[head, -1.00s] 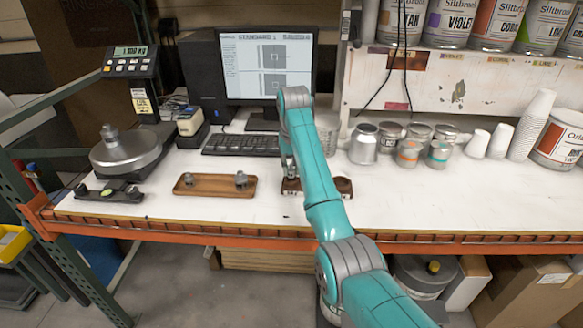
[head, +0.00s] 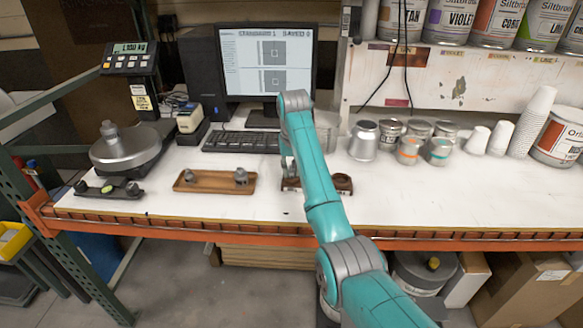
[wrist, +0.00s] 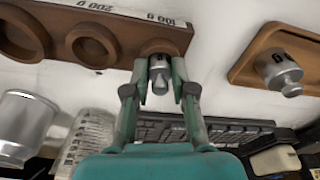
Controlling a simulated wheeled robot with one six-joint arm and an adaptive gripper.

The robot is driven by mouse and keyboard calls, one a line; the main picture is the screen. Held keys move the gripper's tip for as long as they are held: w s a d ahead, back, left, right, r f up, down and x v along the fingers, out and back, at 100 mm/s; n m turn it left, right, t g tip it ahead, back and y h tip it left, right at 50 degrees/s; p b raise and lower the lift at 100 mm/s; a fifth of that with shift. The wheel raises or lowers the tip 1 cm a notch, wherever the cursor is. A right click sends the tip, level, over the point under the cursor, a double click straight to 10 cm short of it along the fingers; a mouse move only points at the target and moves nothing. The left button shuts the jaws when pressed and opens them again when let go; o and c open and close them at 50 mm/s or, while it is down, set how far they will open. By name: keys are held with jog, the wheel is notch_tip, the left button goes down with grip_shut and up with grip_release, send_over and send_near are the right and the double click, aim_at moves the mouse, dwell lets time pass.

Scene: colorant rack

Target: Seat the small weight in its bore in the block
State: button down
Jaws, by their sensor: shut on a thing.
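The brown block (wrist: 125,35) has round bores of differing size and labels reading 200 G and 100 G in the wrist view. My gripper (wrist: 161,84) is shut on the small weight (wrist: 160,72), a silver knobbed cylinder. The weight is at the smallest bore, by the 100 G label; I cannot tell how deep it sits. In the head view the block (head: 343,184) is mostly hidden behind my arm. My gripper (head: 287,170) is low over its left end there, and the held weight is hidden.
A wooden tray (head: 214,182) with two weights lies left of the block; one weight (wrist: 280,70) shows in the wrist view. A scale (head: 125,150) stands farther left. The keyboard (head: 241,142) is behind; cans (head: 364,141) and cups stand to the right.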

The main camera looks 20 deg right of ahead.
jog(key=shift+f, duration=0.2)
jog(key=c, duration=0.9)
grip_release()
jog(key=shift+r, duration=0.1)
